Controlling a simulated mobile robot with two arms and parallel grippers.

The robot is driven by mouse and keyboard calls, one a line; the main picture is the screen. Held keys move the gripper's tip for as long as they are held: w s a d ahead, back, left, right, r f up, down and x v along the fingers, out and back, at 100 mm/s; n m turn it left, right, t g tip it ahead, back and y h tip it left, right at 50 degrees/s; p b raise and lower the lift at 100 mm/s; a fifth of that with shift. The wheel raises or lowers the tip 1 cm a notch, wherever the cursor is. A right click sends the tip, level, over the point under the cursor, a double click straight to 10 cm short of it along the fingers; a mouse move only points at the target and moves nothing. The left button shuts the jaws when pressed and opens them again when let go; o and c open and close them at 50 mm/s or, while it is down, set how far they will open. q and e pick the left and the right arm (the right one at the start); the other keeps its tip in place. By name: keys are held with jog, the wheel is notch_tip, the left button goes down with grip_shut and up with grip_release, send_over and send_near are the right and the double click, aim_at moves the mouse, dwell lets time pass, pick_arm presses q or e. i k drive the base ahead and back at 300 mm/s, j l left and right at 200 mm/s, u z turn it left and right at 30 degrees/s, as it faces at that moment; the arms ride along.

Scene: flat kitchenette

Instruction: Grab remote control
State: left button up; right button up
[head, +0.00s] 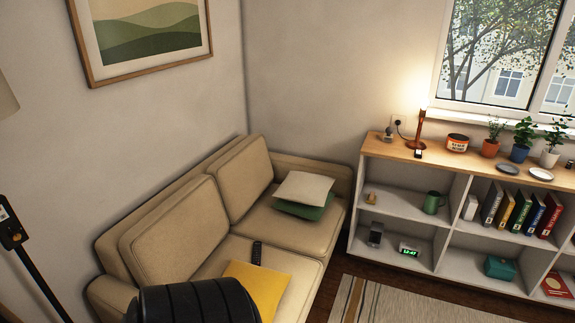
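The remote control (257,253) is dark and slim and lies on the beige sofa (145,241), at the back edge of a yellow cushion (262,285). It points roughly up and down in the head view, with its upper face showing. Neither of my grippers can be made out in this view. A black ribbed part, which looks like one of my own arm links, covers the bottom centre, in front of the sofa's near end and the yellow cushion's lower left. Nothing is seen touching the remote except possibly the cushion.
A white and a green cushion (304,188) lie at the sofa's far end. A shelf unit (408,155) with a lamp, plants and books stands right. A striped rug (400,303) lies in front of it. A black pole-like object (40,280) stands at left.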

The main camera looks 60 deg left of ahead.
aim_at(256, 256)
jog(key=i+l+u, duration=0.25)
jog(key=i, duration=0.2)
jog(key=i+l+u, duration=0.25)
jog(key=i, duration=0.15)
jog(key=i+u, duration=0.25)
jog(key=u, duration=0.15)
jog(key=i+u, duration=0.25)
jog(key=u, duration=0.15)
jog(key=i+u, duration=0.25)
jog(key=u, duration=0.15)
jog(key=i+l+u, duration=0.25)
jog(key=u, duration=0.15)
